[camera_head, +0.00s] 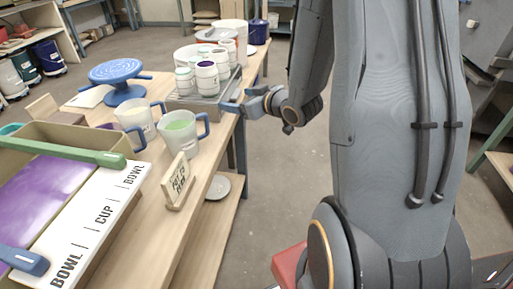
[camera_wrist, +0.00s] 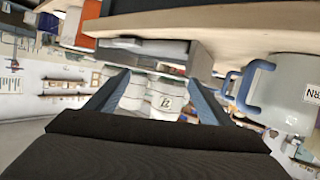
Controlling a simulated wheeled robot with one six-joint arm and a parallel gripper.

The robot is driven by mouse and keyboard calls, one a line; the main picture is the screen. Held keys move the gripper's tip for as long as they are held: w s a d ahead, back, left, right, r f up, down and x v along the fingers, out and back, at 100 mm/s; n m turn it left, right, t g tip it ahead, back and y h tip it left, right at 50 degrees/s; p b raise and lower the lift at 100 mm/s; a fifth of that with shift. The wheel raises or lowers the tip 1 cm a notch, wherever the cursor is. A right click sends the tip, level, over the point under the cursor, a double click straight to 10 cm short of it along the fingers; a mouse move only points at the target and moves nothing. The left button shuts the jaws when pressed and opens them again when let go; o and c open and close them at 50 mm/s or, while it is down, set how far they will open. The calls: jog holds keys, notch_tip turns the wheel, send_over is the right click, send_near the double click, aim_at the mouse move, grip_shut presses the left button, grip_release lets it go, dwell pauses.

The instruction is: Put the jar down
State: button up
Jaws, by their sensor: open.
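Several small white jars with coloured bands (camera_head: 207,78) stand upright together on a grey tray (camera_head: 232,84) on the wooden table. My gripper (camera_head: 238,99) is at the tray's right edge, beside the nearest jars, with its blue fingers apart. In the wrist view, a white labelled jar (camera_wrist: 165,98) and another pale jar (camera_wrist: 133,92) show beyond and between the two spread fingers (camera_wrist: 155,94). No jar is held. The frames do not show clearly whether a finger touches a jar, nor which jar is the one named.
A blue turntable (camera_head: 121,72) stands left of the tray. Two blue-handled pitchers (camera_head: 180,135) and a small sign (camera_head: 180,184) stand nearer me.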

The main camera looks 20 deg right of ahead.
jog(key=s+a+f+m+g+h, duration=0.1)
jog(key=s+g, duration=0.5)
jog(key=s, duration=0.7)
jog(key=s+a+m+g+h, duration=0.3)
jog(key=s+g, duration=0.4)
jog(key=s, duration=0.5)
jog(key=shift+s+a+f+m, duration=0.4)
jog(key=shift+a, duration=0.1)
